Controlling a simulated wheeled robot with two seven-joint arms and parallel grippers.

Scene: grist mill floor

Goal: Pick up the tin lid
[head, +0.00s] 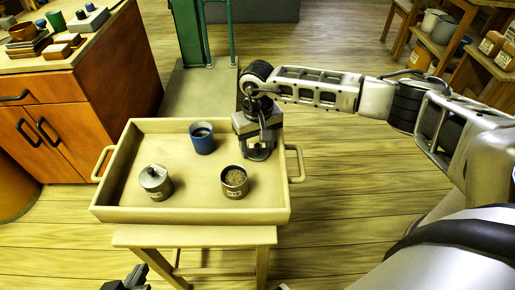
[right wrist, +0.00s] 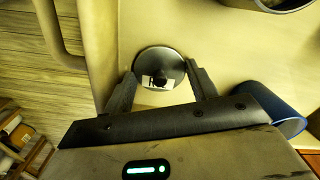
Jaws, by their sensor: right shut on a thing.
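My right gripper (head: 259,152) points down over the back right part of the wooden tray (head: 205,212). In the right wrist view its two fingers (right wrist: 164,90) are shut on the round, shiny grey tin lid (right wrist: 148,58), which has a dark spot near its middle. The lid is mostly hidden by the gripper in the head view; whether it touches the tray floor is unclear. An open labelled tin of grain (head: 235,180) stands in front of this gripper. My left gripper (head: 126,281) shows only partly at the bottom edge, and its jaws are unclear.
A blue cup (head: 202,139) stands left of my right gripper. A covered, labelled tin (head: 155,183) stands in the tray's left part. The tray has side handles and rests on a small table (head: 200,236). A cabinet (head: 75,110) stands at left, shelves (head: 445,50) at right.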

